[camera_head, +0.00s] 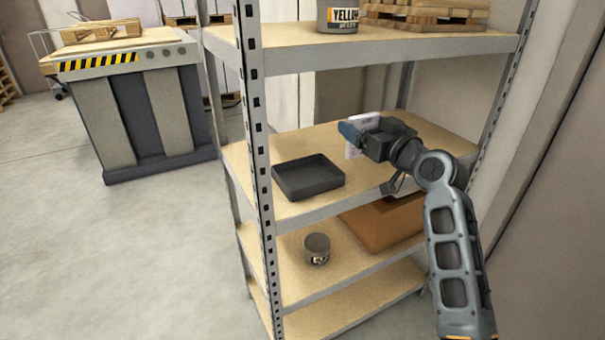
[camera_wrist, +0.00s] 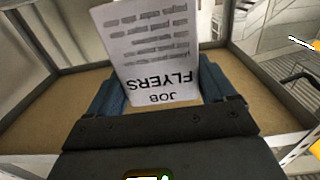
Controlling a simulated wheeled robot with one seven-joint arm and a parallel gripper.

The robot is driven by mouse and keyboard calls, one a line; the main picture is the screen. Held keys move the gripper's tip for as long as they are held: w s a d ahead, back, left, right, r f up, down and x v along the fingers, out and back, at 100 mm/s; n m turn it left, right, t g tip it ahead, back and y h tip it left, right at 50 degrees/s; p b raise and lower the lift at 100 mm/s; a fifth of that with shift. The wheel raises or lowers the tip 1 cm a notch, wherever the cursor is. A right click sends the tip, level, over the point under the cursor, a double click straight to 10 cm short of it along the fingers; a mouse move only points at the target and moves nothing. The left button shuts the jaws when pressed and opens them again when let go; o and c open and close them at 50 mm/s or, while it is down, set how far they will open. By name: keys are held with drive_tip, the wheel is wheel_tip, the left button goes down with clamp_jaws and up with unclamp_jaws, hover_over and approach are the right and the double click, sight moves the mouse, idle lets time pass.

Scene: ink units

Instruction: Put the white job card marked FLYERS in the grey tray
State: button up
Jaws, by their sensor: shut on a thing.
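The white job card (camera_wrist: 148,50) stands up from between my gripper's blue fingers in the wrist view. Its printed words JOB FLYERS appear upside down there. My gripper (camera_head: 352,132) is shut on the card and holds it above the middle shelf, to the right of the grey tray. The card's pale face (camera_head: 358,150) shows partly below the fingers in the head view. The dark grey tray (camera_head: 315,192) sits on the left part of that shelf and looks empty. The tray cannot be made out in the wrist view.
The metal rack's front post (camera_head: 254,120) stands left of the tray. A grey tin (camera_head: 317,245) and a brown box (camera_head: 375,225) are on the shelf below.

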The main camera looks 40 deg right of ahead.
drive_tip(key=shift+d+r, duration=0.15)
drive_tip(key=shift+r, duration=0.25)
drive_tip(key=shift+w+a+f+p, duration=0.25)
drive_tip(key=shift+w+a+f, duration=0.8)
drive_tip(key=shift+w+f, duration=0.65)
drive_tip(key=shift+w+a+f+p, duration=0.3)
drive_tip(key=shift+w+a+f, duration=0.75)
drive_tip(key=shift+w+f, duration=0.65)
drive_tip(key=shift+w+a+f+p, duration=0.25)
drive_tip(key=shift+w+a+f, duration=0.95)
drive_tip(key=shift+f, duration=0.8)
drive_tip(key=shift+w+d+f, duration=0.1)
drive_tip(key=shift+d+f, duration=0.1)
drive_tip(key=o, duration=0.9)
drive_tip(key=shift+r, duration=0.1)
drive_tip(key=shift+r, duration=0.1)
drive_tip(key=b+v, duration=0.1)
drive_tip(key=v, duration=1.1)
drive_tip(key=shift+r+b, duration=0.1)
drive_tip(key=shift+b, duration=0.25)
drive_tip(key=shift+a, duration=0.1)
